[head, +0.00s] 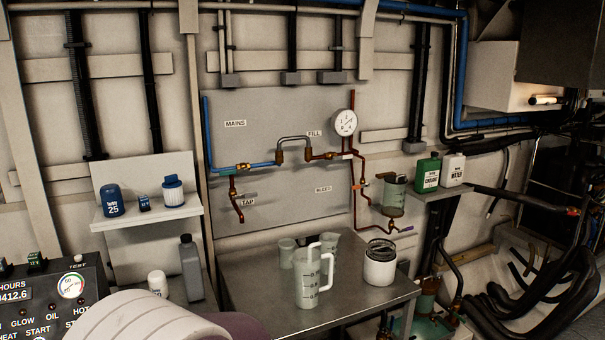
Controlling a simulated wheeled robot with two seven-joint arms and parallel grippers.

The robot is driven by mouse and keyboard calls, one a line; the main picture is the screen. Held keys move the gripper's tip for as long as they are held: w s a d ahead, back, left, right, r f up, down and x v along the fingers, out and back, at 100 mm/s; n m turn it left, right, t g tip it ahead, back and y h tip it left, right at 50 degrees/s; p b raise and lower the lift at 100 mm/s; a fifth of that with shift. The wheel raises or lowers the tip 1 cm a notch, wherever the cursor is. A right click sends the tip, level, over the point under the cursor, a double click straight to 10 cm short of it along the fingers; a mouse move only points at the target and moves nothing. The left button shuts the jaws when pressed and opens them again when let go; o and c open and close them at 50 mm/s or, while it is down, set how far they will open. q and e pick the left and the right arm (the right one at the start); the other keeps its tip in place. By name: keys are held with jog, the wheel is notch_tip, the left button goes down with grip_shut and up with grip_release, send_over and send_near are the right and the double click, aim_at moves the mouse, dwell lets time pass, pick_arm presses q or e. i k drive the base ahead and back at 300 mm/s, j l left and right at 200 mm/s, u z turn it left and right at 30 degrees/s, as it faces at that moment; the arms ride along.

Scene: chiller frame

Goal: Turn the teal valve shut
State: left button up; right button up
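Neither my left nor my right gripper shows in the head view.
A steel table (250,285) below the panel holds a clear jug (311,280), two cups and a white jar (380,268). A pressure gauge (345,122) and a filter bowl (394,196) are to the right. A shelf (147,214) with filters juts out at left.

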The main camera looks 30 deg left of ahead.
aim_at(246, 170)
jog(key=i+l+u, duration=0.1)
jog(key=i+u, duration=0.35)
jog(key=i+l+u, duration=0.25)
jog(key=i+u, duration=0.25)
jog(key=i+l+u, duration=0.25)
jog(key=u, duration=0.2)
jog(key=l, duration=0.1)
